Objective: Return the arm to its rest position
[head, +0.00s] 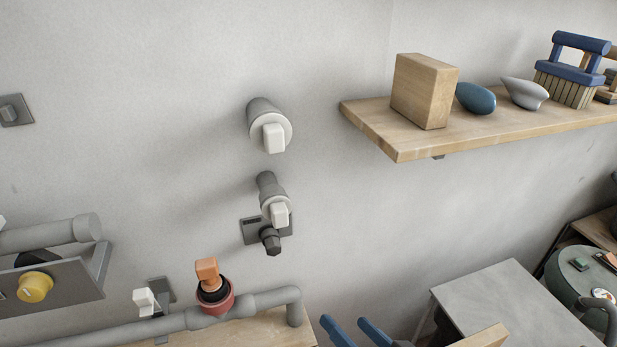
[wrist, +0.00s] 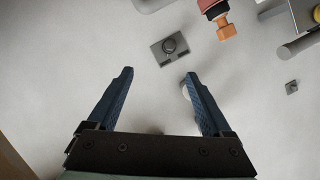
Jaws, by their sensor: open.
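My gripper (wrist: 157,85) shows in the wrist view with its two blue fingers spread wide apart and nothing between them. In the head view, the tips of my gripper (head: 352,330) show at the bottom edge, right of the grey pipe's end. The rest of my arm is out of that view. In the wrist view the fingers point toward the grey wall, with a dark square wall fitting (wrist: 170,47) beyond the gap between them.
A wooden shelf (head: 380,135) with a wooden block (head: 424,90) and other objects is at upper right. Grey wall knobs (head: 270,125) stick out at centre. An orange-handled valve (head: 208,272) sits on the pipe (head: 160,328) at lower left. A grey table (head: 490,300) stands lower right.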

